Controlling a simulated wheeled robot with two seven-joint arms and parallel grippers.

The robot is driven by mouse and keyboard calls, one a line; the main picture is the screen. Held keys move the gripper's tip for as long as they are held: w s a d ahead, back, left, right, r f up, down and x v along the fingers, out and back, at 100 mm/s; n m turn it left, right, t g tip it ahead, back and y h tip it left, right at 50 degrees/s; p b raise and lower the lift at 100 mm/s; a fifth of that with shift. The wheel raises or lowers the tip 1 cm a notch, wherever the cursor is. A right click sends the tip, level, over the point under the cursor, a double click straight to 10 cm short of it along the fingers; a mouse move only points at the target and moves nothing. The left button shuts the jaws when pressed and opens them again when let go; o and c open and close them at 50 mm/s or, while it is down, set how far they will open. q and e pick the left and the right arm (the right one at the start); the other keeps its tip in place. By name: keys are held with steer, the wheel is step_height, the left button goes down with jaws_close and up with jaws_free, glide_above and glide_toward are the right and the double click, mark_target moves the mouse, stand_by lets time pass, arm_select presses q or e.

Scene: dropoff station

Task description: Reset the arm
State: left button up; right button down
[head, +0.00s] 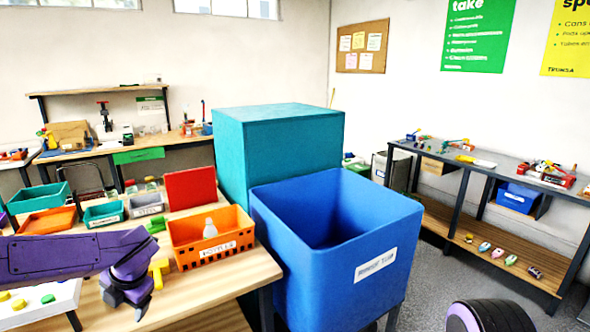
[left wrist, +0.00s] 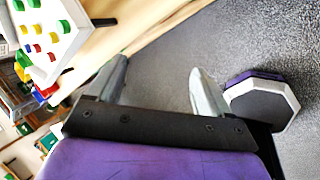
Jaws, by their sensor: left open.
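My left arm (head: 60,254) is purple and comes in from the left of the head view, stretched over the front of the wooden table. Its gripper (head: 128,302) hangs downward near the table's front edge, left of the orange basket. In the left wrist view the two grey fingers (left wrist: 157,72) stand well apart with nothing between them, over grey floor beside the table edge. My right gripper is not in view. A dark rounded part of my own body shows at the bottom right of the head view.
An orange basket (head: 212,262) holding a whitish bottle (head: 210,229) stands right of my left gripper. A large blue bin (head: 335,285) stands beyond it. A white board with coloured pieces (head: 42,312) lies at the left, also in the wrist view (left wrist: 62,32). Grey floor (head: 440,275) is open at right.

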arm_select(q)
steer(key=s+d+f+m+t+y+b, duration=0.1)
steer(key=s+f+m+t, duration=0.15)
steer(key=f+m, duration=0.4)
steer(key=s+d+f+m+t+b, duration=0.1)
steer(key=s+d+f+m, duration=0.15)
steer(key=f+m, duration=0.35)
steer(key=s+f+m+t+y, duration=0.1)
steer(key=s+f+m+t, duration=0.2)
steer(key=f, duration=0.5)
steer(key=s+d+f+m+g+h+b, duration=0.1)
steer(key=s+f+m, duration=0.4)
steer(key=s, duration=0.6)
steer(key=s+d+f+m+g+h+b, duration=0.1)
steer(key=s+f+m+g, duration=0.3)
steer(key=s+f, duration=0.5)
steer(key=s+d+m+h, duration=0.1)
steer(key=s+m, duration=0.1)
steer(key=s, duration=0.1)
steer(key=shift+s+d+f+h+b, duration=0.15)
steer(key=shift+d+f+h+b, duration=0.15)
steer(key=shift+d+f+b, duration=0.1)
